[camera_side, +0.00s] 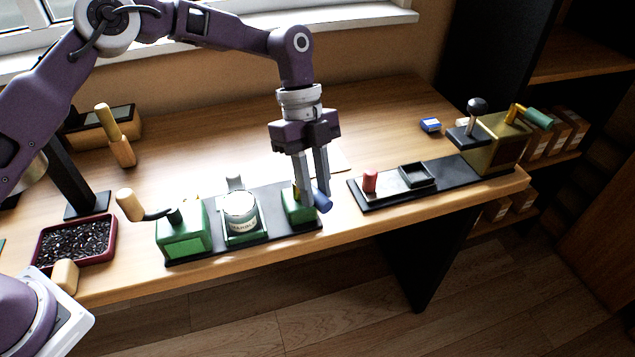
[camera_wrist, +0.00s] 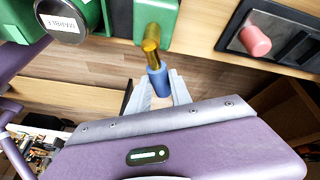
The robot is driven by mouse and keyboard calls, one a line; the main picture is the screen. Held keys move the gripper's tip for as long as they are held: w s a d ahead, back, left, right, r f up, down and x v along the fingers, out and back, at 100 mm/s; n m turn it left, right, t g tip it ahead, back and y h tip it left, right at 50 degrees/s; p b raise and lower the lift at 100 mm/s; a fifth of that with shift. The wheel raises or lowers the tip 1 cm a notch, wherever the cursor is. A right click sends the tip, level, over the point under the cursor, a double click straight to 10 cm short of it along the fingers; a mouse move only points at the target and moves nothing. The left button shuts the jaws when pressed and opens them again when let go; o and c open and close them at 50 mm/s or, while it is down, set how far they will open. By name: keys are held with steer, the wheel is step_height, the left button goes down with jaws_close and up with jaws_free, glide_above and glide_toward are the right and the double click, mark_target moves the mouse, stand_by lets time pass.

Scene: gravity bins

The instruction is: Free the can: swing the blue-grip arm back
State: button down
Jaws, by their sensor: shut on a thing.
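The can (camera_side: 239,213), white with a printed label, stands in a green holder between two green blocks on a black base; its round end shows in the wrist view (camera_wrist: 62,20). The blue grip (camera_side: 322,201) sits at the right green block (camera_side: 298,208), at the base's right end. In the wrist view the blue grip (camera_wrist: 158,82) is on the end of a brass arm (camera_wrist: 151,44) that comes out of the green block. My gripper (camera_side: 319,196) is shut on the blue grip, its fingers (camera_wrist: 160,95) on both sides of it. The fingers partly hide the brass arm in the side view.
A wooden-handled crank (camera_side: 130,205) is on the left green block (camera_side: 183,235). A tray of dark beans (camera_side: 75,242) lies further left. Right of my gripper, another black base (camera_side: 385,197) carries a red knob (camera_side: 369,181) and a brass box (camera_side: 492,142). The table's front edge is close.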

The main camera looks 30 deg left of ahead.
steer(key=shift+s+m, duration=0.1)
steer(key=shift+m, duration=0.2)
stand_by(0.4)
steer(key=c, duration=1.2)
jaws_free()
steer(key=shift+o, duration=0.2)
steer(key=v, duration=0.7)
steer(key=shift+r, duration=0.1)
